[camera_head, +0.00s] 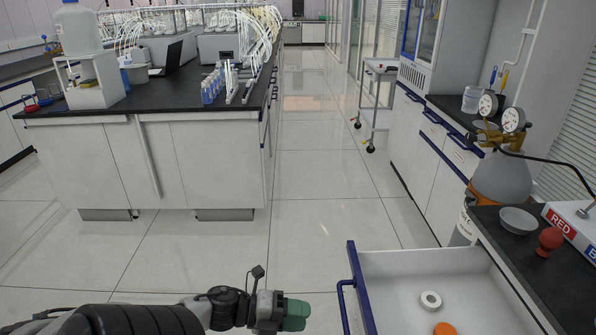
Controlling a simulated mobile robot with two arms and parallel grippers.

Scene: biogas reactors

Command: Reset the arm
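My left arm comes in from the bottom left, and its gripper (296,315) with green fingertips is low in the middle of the head view. It points right, above the floor and just left of an open drawer. The two green fingers overlap from this angle, so I cannot tell if they are apart. I see nothing held in them. My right arm and gripper are not in view.
The open white drawer (400,262) holds a white ring (430,300) and an orange round piece (445,329). A dark counter (500,232) with a bowl (518,220) is at right. A lab bench (200,105) stands left. The floor aisle (320,170) is clear.

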